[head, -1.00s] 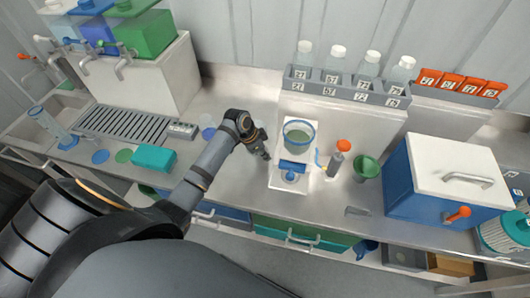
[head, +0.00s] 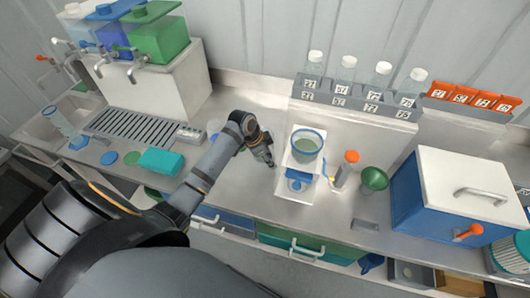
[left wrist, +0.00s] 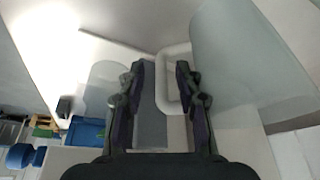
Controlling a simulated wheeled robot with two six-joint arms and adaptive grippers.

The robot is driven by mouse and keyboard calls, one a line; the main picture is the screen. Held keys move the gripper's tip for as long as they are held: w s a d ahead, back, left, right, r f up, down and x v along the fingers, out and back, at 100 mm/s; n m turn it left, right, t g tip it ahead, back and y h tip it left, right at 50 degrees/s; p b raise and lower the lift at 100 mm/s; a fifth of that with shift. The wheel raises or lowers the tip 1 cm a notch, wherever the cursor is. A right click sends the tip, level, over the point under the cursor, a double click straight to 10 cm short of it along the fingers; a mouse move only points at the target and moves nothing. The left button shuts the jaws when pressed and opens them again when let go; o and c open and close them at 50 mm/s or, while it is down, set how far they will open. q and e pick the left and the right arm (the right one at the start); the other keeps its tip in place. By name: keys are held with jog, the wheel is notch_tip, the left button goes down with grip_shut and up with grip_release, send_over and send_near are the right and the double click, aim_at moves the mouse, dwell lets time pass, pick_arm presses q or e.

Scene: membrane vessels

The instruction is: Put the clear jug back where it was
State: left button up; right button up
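My left gripper (head: 268,160) points down over the counter, just left of the white stand. In the left wrist view its two fingers (left wrist: 161,72) are apart. A pale rounded loop (left wrist: 172,82), like a handle, shows between and beyond the fingertips; I cannot tell whether they touch it. A large translucent wall (left wrist: 235,60), perhaps the clear jug, fills the right of that view. In the head view a pale clear vessel (head: 213,127) is partly hidden behind my left arm. A clear blue-rimmed vessel (head: 306,143) with greenish contents stands on the white stand (head: 295,190). My right gripper is not in view.
An orange-capped bottle (head: 346,170) and green funnel (head: 373,180) stand right of the stand. A grey rack (head: 345,98) of capped bottles is behind. A blue box with white lid (head: 465,185) is at right. A teal block (head: 161,161) lies left of my arm.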

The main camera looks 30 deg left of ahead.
pick_arm(q)
jog(key=b+v, duration=0.1)
jog(key=v, duration=0.8)
jog(key=shift+r, duration=0.3)
jog(key=shift+s+a, duration=0.1)
jog(key=shift+a, duration=0.05)
